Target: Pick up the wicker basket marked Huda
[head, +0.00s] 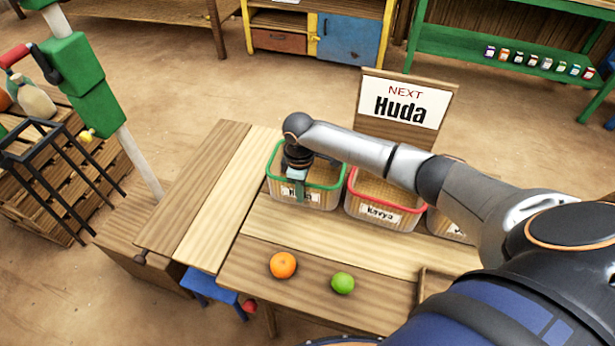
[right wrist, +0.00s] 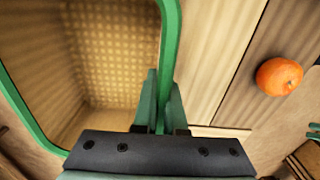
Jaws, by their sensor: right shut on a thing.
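The wicker basket with a green rim (head: 326,196) stands on the wooden table, at the left end of a row of baskets. Its front label is partly covered by my gripper; its visible first letter looks like an H. In the right wrist view the basket (right wrist: 105,60) looks empty. My right gripper (head: 299,188) is at the basket's front edge, with its fingers on either side of the green rim; it is shut on the rim in the right wrist view (right wrist: 164,108). A sign (head: 403,104) behind reads "NEXT Huda". My left gripper is not in view.
A red-rimmed basket (head: 384,218) labelled Kavya stands close on the right, with another basket (head: 446,226) partly behind my arm. An orange (head: 283,265) and a green fruit (head: 342,283) lie on the front of the table. The table's left part is clear.

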